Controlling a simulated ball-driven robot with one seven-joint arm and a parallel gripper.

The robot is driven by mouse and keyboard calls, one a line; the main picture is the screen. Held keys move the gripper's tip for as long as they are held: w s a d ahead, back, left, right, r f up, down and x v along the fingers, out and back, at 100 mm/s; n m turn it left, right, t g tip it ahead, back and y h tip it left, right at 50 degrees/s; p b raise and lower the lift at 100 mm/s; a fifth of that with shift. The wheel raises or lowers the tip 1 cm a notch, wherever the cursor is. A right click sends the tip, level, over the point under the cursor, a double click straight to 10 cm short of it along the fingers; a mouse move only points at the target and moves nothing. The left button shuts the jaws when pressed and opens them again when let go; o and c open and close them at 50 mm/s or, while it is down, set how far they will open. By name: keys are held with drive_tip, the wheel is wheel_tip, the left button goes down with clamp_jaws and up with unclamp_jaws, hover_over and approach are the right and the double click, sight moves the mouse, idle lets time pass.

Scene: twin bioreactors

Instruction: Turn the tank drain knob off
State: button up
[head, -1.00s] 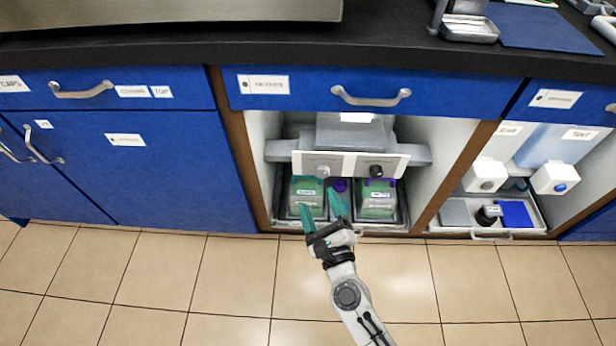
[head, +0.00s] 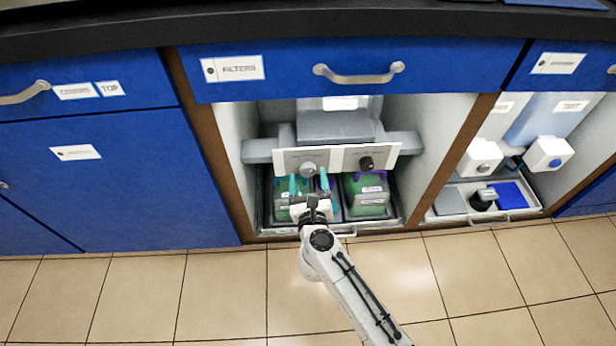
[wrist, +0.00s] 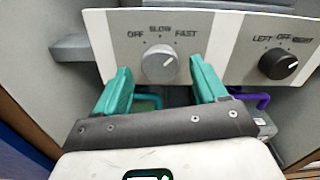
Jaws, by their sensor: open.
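A grey knob (head: 308,169) sits on the left of a pale control panel under the counter. In the wrist view the grey knob (wrist: 159,63) has OFF, SLOW and FAST printed around it; I cannot tell for sure where its pointer stands. A black knob (wrist: 278,64) to its right is marked LEFT, OFF and RIGHT, and also shows in the head view (head: 366,163). My gripper (head: 308,178) is open with teal fingers. In the wrist view its fingertips (wrist: 160,72) stand left and right of the grey knob, with gaps on both sides.
Green-filled containers (head: 367,194) stand in a tray below the panel. A purple handle (wrist: 262,101) is close to my right finger. A blue drawer (head: 450,68) overhangs the bay, and brown cabinet posts (head: 205,130) flank it. The tiled floor in front is clear.

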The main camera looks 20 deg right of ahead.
drive_tip(key=shift+x, duration=0.9)
drive_tip(key=c, duration=1.1)
